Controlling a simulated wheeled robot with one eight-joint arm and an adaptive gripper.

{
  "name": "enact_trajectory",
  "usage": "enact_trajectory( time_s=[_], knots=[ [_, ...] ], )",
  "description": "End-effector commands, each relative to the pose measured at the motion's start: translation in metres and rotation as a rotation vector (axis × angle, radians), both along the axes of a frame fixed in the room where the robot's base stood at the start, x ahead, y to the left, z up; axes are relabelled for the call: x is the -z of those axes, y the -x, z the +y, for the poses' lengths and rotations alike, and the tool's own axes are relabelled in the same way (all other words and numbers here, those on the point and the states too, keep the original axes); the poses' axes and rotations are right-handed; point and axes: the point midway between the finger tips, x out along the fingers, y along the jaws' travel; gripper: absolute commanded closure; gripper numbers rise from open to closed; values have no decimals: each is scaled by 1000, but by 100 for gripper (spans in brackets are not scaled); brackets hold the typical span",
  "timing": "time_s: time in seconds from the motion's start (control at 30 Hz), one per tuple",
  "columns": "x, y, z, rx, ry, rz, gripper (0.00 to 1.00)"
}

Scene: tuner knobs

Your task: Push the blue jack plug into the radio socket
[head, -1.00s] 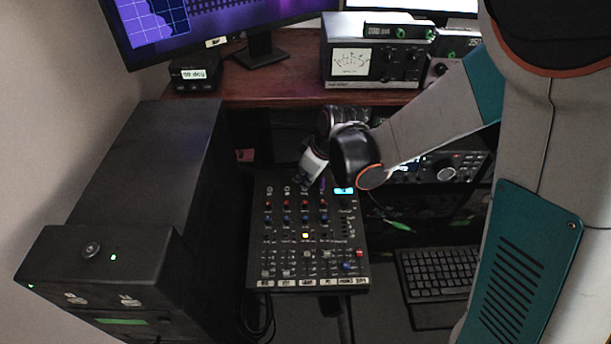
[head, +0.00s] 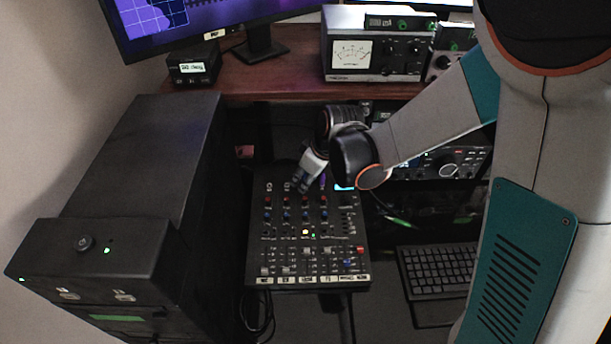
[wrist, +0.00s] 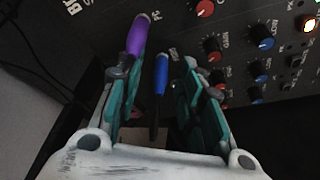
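The blue jack plug (wrist: 161,75) stands at the mixer's edge in the wrist view, between the two fingers of my gripper (wrist: 163,95). Gaps show on both sides of it, so my gripper is open around it. A purple plug (wrist: 138,36) sits just beyond the left finger, by the "PC" label. In the head view my gripper (head: 303,185) hangs over the back edge of the mixer (head: 345,272); the blue plug cannot be made out there. The radio (head: 450,163) is at the right behind my arm, partly covered; I cannot make out its socket.
A green plug (head: 398,221) on a cable lies right of the mixer. A keyboard (head: 440,270) is at front right. A tall black cabinet (head: 150,150) stands at left. The wooden shelf (head: 290,70) behind carries a meter unit (head: 375,50) and a monitor (head: 190,20).

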Motion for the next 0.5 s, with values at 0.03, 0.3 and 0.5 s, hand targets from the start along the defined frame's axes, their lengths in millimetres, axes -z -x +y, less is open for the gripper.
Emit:
enact_trajectory(
  time_s=[0.03, 0.3, 0.5],
  knots=[
    [0, 0, 0, 0, 0, 0, 65],
    [-2, 1, -1, 0, 0, 0, 65],
    [-20, 7, -6, 0, 0, 0, 65]
  ],
)
